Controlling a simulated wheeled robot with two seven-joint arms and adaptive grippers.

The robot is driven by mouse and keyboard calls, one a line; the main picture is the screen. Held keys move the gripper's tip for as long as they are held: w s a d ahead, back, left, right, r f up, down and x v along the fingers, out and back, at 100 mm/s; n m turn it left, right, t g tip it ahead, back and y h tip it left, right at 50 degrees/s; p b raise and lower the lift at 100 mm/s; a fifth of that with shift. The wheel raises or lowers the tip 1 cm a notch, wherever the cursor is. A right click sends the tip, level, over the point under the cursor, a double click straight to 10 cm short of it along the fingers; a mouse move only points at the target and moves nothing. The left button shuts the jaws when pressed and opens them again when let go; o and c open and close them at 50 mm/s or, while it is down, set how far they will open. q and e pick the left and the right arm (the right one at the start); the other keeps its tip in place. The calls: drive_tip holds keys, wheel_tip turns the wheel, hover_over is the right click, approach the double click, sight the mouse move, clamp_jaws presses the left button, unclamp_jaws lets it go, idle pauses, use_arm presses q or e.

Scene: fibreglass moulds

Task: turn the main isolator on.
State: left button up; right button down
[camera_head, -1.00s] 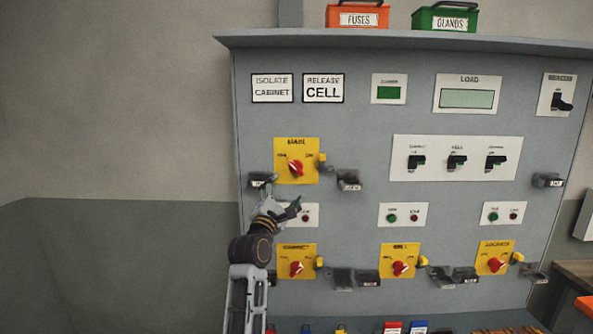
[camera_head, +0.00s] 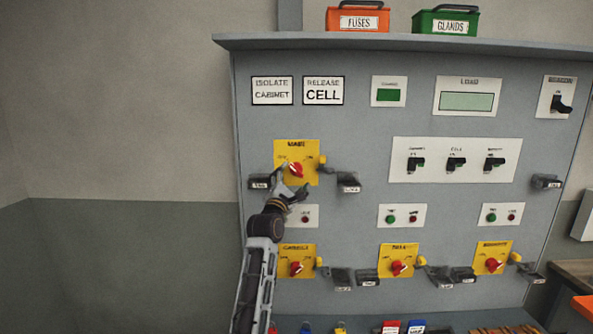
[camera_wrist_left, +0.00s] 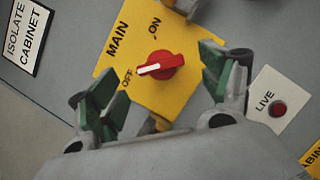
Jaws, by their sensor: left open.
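The main isolator is a red rotary knob (camera_head: 296,170) on a yellow plate (camera_head: 312,148) marked MAIN, at the upper left of the grey cabinet. In the left wrist view the knob (camera_wrist_left: 160,65) has a white pointer line aimed toward the OFF label, with ON at the upper side of the plate. My left gripper (camera_head: 289,187) is just below the knob in the head view. In the wrist view its green-padded fingers (camera_wrist_left: 160,88) are spread wide on either side of the knob, with no contact visible. My right gripper is not in view.
Small dark brackets (camera_head: 347,182) stick out beside the yellow plate. A white LIVE indicator plate (camera_wrist_left: 275,103) is close to one finger. Free wall lies left of the cabinet.

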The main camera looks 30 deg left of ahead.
sight(296, 171)
use_arm(q)
drive_tip(key=shift+p+x, duration=0.7)
drive_tip(key=shift+x, duration=1.95)
drive_tip(key=c, duration=1)
